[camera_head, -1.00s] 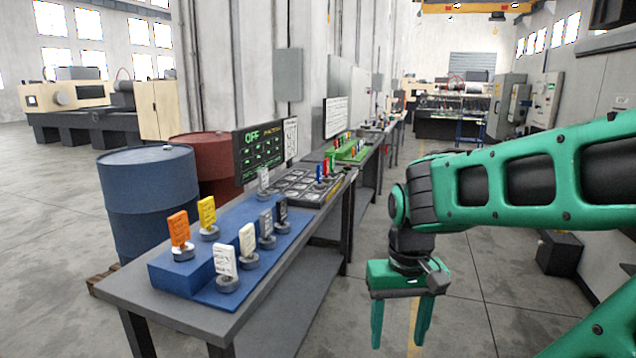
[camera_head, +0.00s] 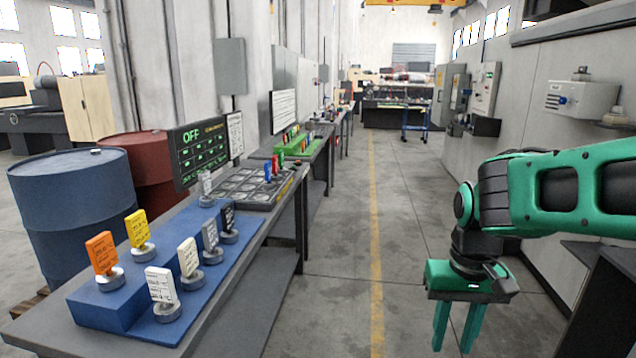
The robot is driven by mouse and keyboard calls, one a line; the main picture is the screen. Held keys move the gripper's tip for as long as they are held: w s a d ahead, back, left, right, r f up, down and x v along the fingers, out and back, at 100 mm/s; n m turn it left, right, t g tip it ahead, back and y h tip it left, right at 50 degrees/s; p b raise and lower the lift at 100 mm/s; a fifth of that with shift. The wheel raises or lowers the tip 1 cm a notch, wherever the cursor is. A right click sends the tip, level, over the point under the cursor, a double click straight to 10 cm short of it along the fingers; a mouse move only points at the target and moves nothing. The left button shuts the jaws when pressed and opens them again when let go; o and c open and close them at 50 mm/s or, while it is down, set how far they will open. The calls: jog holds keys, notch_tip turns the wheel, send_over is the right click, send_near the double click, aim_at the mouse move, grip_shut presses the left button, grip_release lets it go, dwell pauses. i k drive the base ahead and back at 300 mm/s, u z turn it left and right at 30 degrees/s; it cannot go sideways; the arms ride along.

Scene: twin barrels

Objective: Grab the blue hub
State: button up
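The blue hub (camera_head: 268,171) is a small upright piece with a blue tag, at the right end of the dark panel on the bench. A red-tagged (camera_head: 281,160) and a green-tagged piece stand close beside it, and its base is too small to make out clearly. My gripper (camera_head: 457,330) points down at the lower right, over the aisle floor, well apart from the bench. Its two green fingers are apart with nothing between them.
A blue stepped stand (camera_head: 110,303) on the near bench holds several orange, yellow, white, grey and black tagged pieces. A screen (camera_head: 198,153) reading OFF stands behind the dark panel (camera_head: 250,188). Blue (camera_head: 75,205) and red barrels are at left. The aisle (camera_head: 345,240) is clear.

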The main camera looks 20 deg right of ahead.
aim_at(268, 185)
jog(key=z, duration=1.85)
jog(key=i, duration=2.25)
jog(key=u, duration=2.5)
jog(key=i, duration=0.35)
jog(key=u, duration=0.1)
